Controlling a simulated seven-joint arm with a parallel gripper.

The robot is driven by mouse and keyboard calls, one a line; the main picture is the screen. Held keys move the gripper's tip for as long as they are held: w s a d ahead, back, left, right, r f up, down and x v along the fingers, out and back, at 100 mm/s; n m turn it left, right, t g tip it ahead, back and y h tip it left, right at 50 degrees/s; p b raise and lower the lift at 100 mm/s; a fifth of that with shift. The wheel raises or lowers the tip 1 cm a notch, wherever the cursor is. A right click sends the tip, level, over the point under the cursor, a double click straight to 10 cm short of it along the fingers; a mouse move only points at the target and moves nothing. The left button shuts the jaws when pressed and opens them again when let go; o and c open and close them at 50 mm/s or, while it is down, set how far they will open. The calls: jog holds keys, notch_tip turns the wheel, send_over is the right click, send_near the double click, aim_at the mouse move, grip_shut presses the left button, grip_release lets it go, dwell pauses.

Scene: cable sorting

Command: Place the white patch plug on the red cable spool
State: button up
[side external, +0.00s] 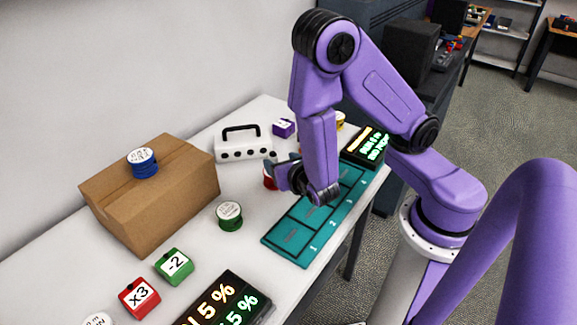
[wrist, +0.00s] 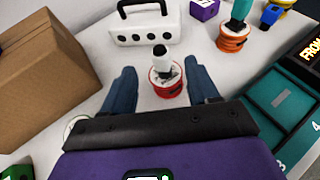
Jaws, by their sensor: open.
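The white patch plug (wrist: 161,63), white with a black end, stands upright on top of the red cable spool (wrist: 167,88) in the wrist view. It appears to rest on the spool's pale top face. My gripper (wrist: 161,76) is open, with one blue finger to the left and one to the right of the spool, and visible gaps on both sides. In the side view the red spool (side external: 269,181) is partly hidden behind my gripper (side external: 284,176), and the plug cannot be made out there.
A white box with a black handle (wrist: 145,28) stands behind the spool. A cardboard box (wrist: 38,80) is at left, with a blue spool (side external: 142,163) on it. An orange spool (wrist: 232,38) carries a teal plug (wrist: 241,11). A green spool (side external: 229,216) and teal tray (side external: 290,245) are nearby.

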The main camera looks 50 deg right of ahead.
jog(key=s+a+r+m+g+y, duration=0.1)
jog(key=s+r+m+g+y, duration=0.2)
jog(key=s+r+m+g, duration=0.2)
jog(key=s+a+r+m+g+y, duration=0.2)
jog(key=s+r+m+g+y, duration=0.2)
jog(key=s+m, duration=0.8)
jog(key=s+r+g, duration=0.1)
jog(key=s+g, duration=0.1)
jog(key=s, duration=0.1)
jog(key=shift+r+g, duration=0.15)
jog(key=shift+g, duration=0.15)
